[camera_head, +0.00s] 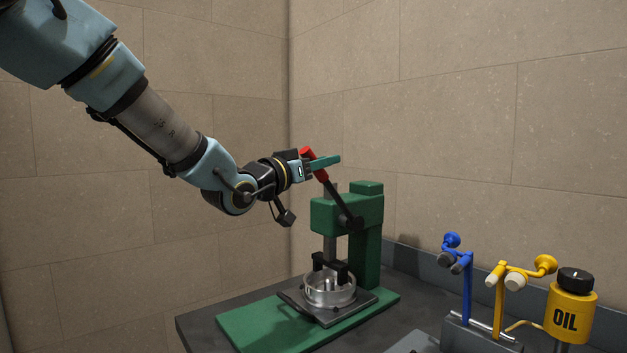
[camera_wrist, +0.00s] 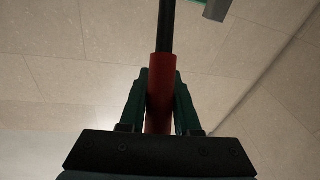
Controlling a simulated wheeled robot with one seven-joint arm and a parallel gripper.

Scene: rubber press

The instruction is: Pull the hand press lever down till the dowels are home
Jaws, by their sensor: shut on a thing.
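The green hand press (camera_head: 367,230) stands on a green base plate on the bench. Its dark lever (camera_head: 336,200) slants up and left from the pivot to a red grip (camera_head: 307,153). My gripper (camera_head: 325,163) is shut on the red grip. In the wrist view, the green fingers of my gripper (camera_wrist: 161,100) lie on both sides of the red grip (camera_wrist: 160,88). Under the ram, a black crosspiece (camera_head: 330,264) sits over a round metal dish (camera_head: 329,290) with light upright pins, probably the dowels. How deep they sit is too small to tell.
A rack with a blue handled fitting (camera_head: 466,285) and a yellow one (camera_head: 499,305) stands at the front right. A yellow oil can (camera_head: 570,312) is beside it. Tiled walls (camera_head: 460,110) stand behind. The space left of the press is clear.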

